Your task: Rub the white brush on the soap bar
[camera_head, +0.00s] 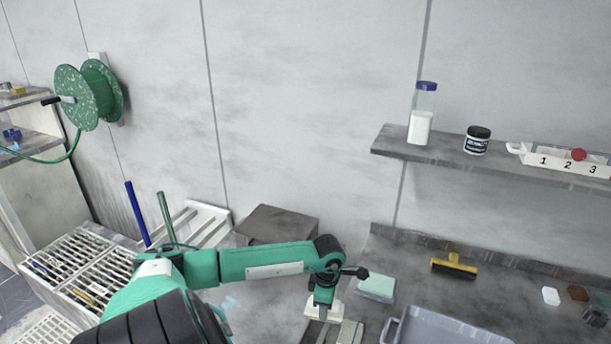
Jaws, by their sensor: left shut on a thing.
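My left gripper (324,298) reaches down over the counter near the bottom middle, its fingers partly hidden by its own wrist. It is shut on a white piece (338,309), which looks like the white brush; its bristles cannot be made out. Just below are a pale beige block (350,332) and a darker brown one, cut by the lower edge. The beige block may be the soap bar, but I cannot tell for sure, nor whether the white piece touches it. A small white bar (550,296) lies farther right. My right gripper is not in view.
A pale green sponge-like block (376,287) lies just right of the gripper, with a grey tub (440,328) in front. A yellow-and-black brush (454,266) lies behind. A wall shelf (390,146) holds a bottle, a jar and a numbered tray. Counter around the yellow brush is clear.

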